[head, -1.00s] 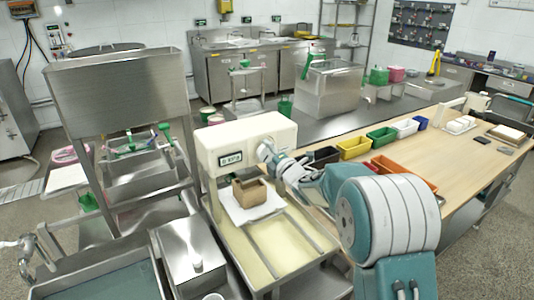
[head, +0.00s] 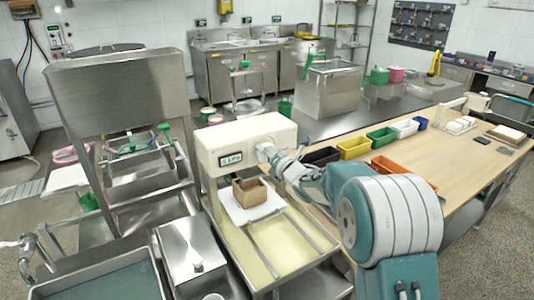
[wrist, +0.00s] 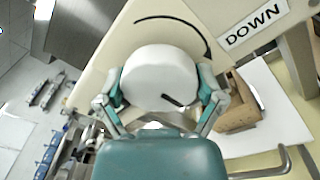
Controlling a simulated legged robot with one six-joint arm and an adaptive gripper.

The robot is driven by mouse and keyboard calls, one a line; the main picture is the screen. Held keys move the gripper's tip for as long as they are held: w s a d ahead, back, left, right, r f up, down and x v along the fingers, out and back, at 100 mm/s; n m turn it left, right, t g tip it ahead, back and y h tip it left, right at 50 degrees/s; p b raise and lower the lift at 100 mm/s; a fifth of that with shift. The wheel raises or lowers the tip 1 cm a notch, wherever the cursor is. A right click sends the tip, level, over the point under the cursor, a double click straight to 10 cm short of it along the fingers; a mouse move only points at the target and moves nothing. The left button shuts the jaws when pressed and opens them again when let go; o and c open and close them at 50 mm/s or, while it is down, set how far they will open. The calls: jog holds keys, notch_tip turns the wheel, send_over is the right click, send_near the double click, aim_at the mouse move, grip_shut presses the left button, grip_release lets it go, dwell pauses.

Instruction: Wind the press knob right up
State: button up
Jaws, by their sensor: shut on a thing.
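The press knob (wrist: 158,72) is a thick white disc with a short black mark near its lower right edge in the wrist view. It sits on the side of the cream press head (head: 240,136). My gripper (wrist: 160,88) has one teal and grey finger on each side of the knob and is shut on it. In the head view my gripper (head: 277,160) is at the press head's right end, where the knob (head: 265,151) shows only in part. A curved black arrow and a DOWN label (wrist: 253,24) are printed by the knob.
A brown wooden box (head: 250,192) stands on a white sheet (head: 244,211) under the press head. Colored bins, such as a yellow one (head: 355,149), line the wooden table at right. A steel box (head: 190,248) stands at left.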

jog(key=shift+s+f, duration=0.1)
jog(key=shift+f, duration=0.4)
jog(key=o, duration=0.9)
jog(key=shift+a, duration=0.1)
jog(key=shift+c, duration=0.2)
jog(key=shift+r, duration=0.2)
jog(key=shift+s+d, duration=0.2)
jog(key=shift+d, duration=0.1)
jog(key=v, duration=1.1)
jog(key=shift+f, duration=0.1)
